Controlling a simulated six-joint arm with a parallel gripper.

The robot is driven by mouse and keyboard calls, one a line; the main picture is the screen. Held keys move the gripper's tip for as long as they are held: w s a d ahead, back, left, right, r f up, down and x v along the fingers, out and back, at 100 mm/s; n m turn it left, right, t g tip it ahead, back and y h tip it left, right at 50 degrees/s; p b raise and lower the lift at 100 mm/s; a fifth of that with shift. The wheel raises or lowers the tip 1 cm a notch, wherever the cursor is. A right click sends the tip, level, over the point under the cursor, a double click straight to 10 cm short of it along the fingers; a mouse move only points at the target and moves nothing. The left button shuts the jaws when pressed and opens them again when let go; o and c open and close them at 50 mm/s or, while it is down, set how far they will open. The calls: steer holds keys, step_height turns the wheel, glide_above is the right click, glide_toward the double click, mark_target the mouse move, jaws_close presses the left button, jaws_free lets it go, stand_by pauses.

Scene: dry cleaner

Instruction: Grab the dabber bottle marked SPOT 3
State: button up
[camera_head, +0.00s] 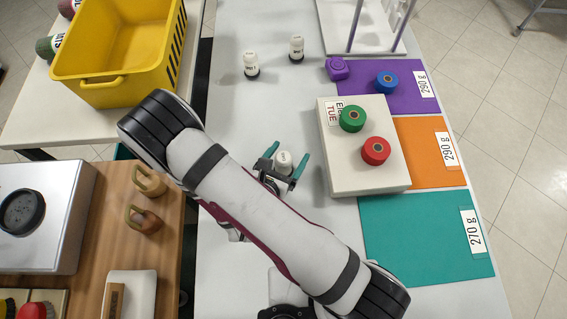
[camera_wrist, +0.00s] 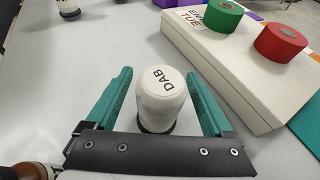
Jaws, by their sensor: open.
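A white dabber bottle (camera_wrist: 161,98) with a dark base stands upright between the two teal fingers of my gripper (camera_wrist: 160,105) in the wrist view. Its cap reads DAB; no SPOT marking shows on it. The fingers are open, with a gap on each side of the bottle. The head view also shows this bottle (camera_head: 283,162) between the fingertips of my gripper (camera_head: 286,160). Two similar white bottles stand farther back on the table, one at the left (camera_head: 251,65) and one at the right (camera_head: 296,48). Their labels are too small to read.
A cream box (camera_head: 345,172) with a green roll (camera_head: 352,118) and a red roll (camera_head: 376,151) stands close right of my gripper. Purple, orange and teal mats lie beyond it. A yellow crate (camera_head: 110,85) is at back left. The table between gripper and back bottles is clear.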

steer(key=shift+w+d+f, duration=0.1)
steer(key=shift+w+d, duration=0.05)
steer(key=shift+w, duration=0.15)
jaws_close()
